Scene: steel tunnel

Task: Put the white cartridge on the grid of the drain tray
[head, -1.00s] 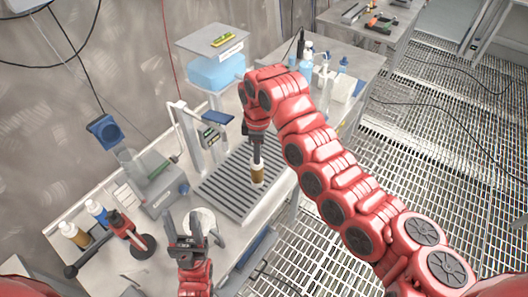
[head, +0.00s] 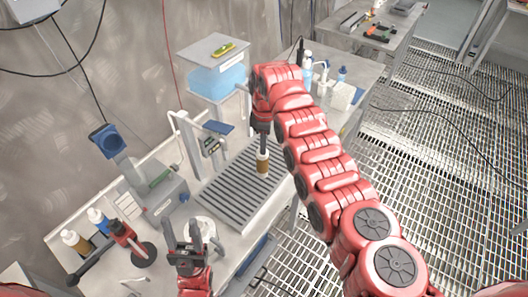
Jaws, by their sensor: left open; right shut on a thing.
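The cartridge (head: 262,166) is a small upright cylinder with a white top and a brown band. My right gripper (head: 263,147) is shut on its upper end, reaching down from above. The cartridge is over the right part of the drain tray's dark slatted grid (head: 228,198). I cannot tell whether its base touches the slats. My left gripper (head: 185,230) is open and empty at the bench's near side, left of and below the tray, in front of a white round dish (head: 203,228).
A grey device with a blue-headed arm (head: 160,192) stands left of the tray. Bottles (head: 72,241) and a red-and-black stand (head: 130,240) are at the far left. A blue container (head: 217,80) and more bottles (head: 307,66) are behind. Most of the grid is bare.

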